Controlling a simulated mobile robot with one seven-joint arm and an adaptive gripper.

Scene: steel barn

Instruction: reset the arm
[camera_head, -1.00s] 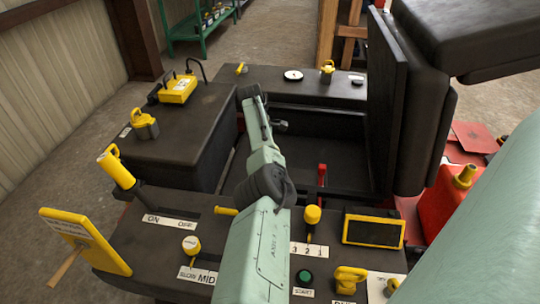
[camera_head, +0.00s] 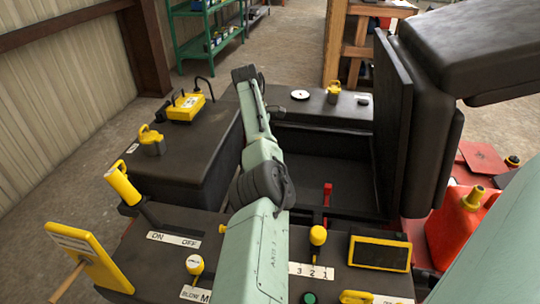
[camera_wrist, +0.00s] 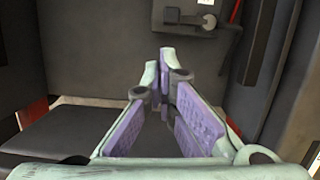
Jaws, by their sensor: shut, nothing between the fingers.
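My arm (camera_head: 263,165) reaches from the bottom middle of the head view up and away over the dark machine console. Its far dark joint (camera_head: 244,74) is above the back of the console. My gripper's fingers cannot be made out in the head view. In the wrist view my gripper (camera_wrist: 165,88) shows purple-padded fingers drawn together with nothing held between them. Dark panels lie beyond the fingertips.
The console (camera_head: 205,150) carries a yellow pendant (camera_head: 187,107), yellow knobs and a screen (camera_head: 379,254). A red lever (camera_head: 327,193) stands right of my arm. A tall dark seat back (camera_head: 392,125) is farther right. A green shelf (camera_head: 205,35) stands behind.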

